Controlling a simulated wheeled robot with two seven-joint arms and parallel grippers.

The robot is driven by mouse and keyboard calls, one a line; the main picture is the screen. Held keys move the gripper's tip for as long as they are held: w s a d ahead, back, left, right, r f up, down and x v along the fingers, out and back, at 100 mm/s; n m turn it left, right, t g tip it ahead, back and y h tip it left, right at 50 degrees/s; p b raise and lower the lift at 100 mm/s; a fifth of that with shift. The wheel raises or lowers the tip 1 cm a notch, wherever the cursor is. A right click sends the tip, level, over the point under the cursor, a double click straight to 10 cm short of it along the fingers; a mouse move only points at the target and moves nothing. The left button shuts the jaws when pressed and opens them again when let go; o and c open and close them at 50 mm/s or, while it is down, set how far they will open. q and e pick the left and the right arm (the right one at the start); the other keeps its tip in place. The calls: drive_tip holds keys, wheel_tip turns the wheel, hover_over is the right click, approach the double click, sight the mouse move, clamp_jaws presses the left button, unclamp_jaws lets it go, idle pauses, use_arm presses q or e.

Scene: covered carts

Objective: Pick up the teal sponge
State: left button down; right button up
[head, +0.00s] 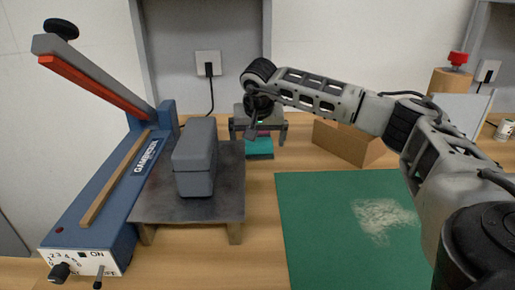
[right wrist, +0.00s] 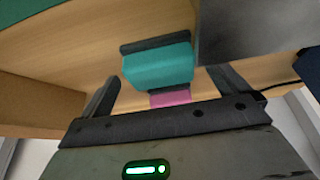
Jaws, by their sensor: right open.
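The teal sponge (head: 259,147) lies on the wooden table behind the grey metal platform's right side. In the right wrist view the teal sponge (right wrist: 158,66) shows as a teal block with a dark strip along its upper edge. A pink piece (right wrist: 170,98) adjoins it on the palm side; I cannot tell whether it is a separate thing. My right gripper (head: 266,139) is open above the sponge, pointing down. In the right wrist view the right gripper (right wrist: 165,77) has one finger on each side of the sponge, with gaps. My left gripper is out of view.
A blue sealer (head: 115,180) stands left. A grey box (head: 195,160) sits on the metal platform (head: 170,208), close left of the sponge. A cardboard box (head: 345,142) is to the right. A green mat (head: 310,240) with a pale patch lies in front right. A wall socket is behind.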

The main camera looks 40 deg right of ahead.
sight(257, 141)
drive_tip(key=shift+x, duration=0.75)
drive_tip(key=c, duration=1)
drive_tip(key=shift+r, duration=0.1)
wheel_tip(257, 141, up, 10)
drive_tip(key=shift+f+p, duration=0.1)
drive_tip(key=shift+p, duration=0.25)
drive_tip(key=shift+o, duration=0.8)
drive_tip(key=shift+c, duration=0.4)
